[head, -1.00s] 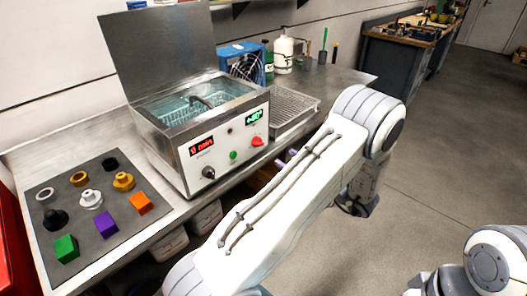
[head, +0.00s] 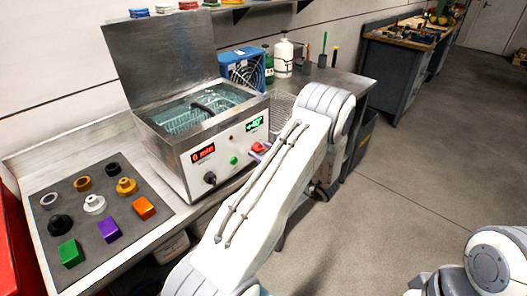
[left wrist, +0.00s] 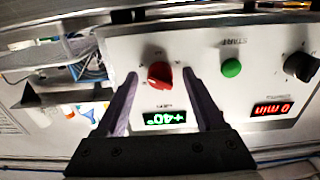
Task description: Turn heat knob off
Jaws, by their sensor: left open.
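The red heat knob (head: 257,147) is on the right of the front panel of the steel ultrasonic bath (head: 172,160), below a green display (head: 254,124) that reads about +40°. In the left wrist view the red knob (left wrist: 159,75) shows between the two fingers. My left gripper (left wrist: 160,78) is open, with one finger on each side of the knob; I cannot tell whether either touches it. In the head view the left gripper (head: 262,153) is mostly hidden behind my arm. My right gripper is not in view.
A black knob (head: 210,178), a green START button (head: 233,160) and a red display (head: 203,153) reading 0 min share the panel. A dark mat (head: 75,215) with colored parts lies left.

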